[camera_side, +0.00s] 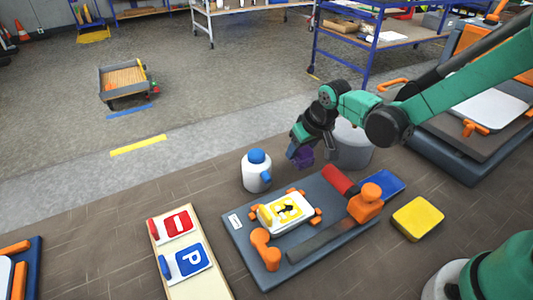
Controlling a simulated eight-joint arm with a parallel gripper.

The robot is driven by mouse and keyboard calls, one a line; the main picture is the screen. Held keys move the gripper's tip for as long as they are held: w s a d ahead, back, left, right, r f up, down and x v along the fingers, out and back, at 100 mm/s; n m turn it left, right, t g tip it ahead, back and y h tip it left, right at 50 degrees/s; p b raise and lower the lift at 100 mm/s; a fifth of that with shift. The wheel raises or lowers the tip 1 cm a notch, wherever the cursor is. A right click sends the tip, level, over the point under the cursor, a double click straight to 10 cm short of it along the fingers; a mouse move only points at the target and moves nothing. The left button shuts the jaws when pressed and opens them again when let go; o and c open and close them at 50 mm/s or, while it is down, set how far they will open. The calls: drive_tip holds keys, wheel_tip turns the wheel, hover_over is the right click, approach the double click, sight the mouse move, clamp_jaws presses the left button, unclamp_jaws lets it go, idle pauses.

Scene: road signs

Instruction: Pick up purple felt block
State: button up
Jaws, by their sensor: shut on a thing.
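The purple felt block (302,157) is between the fingers of my gripper (310,153). My gripper is shut on it and holds it above the work surface, behind the dark blue-grey board. The block hangs between the white bottle and the grey round container in the picture. The fingers partly hide the block.
A white bottle with a blue cap (256,172) stands left of my gripper. A grey container (351,146) stands right. The board (240,243) holds a yellow sign (287,211) and orange clamps. A yellow block (418,218) lies right; a sign tray (205,288) lies left.

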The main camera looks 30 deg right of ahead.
wheel_tip(320, 180, up, 18)
drive_tip(key=shift+r, duration=0.2)
drive_tip(key=o, duration=0.5)
drive_tip(key=shift+s, duration=0.1)
drive_tip(key=c, duration=0.4)
drive_tip(key=s+d+f, duration=0.2)
drive_tip(key=s, duration=0.1)
drive_tip(key=s+d+f, duration=0.1)
drive_tip(key=s, duration=0.1)
drive_tip(key=shift+f, duration=0.25)
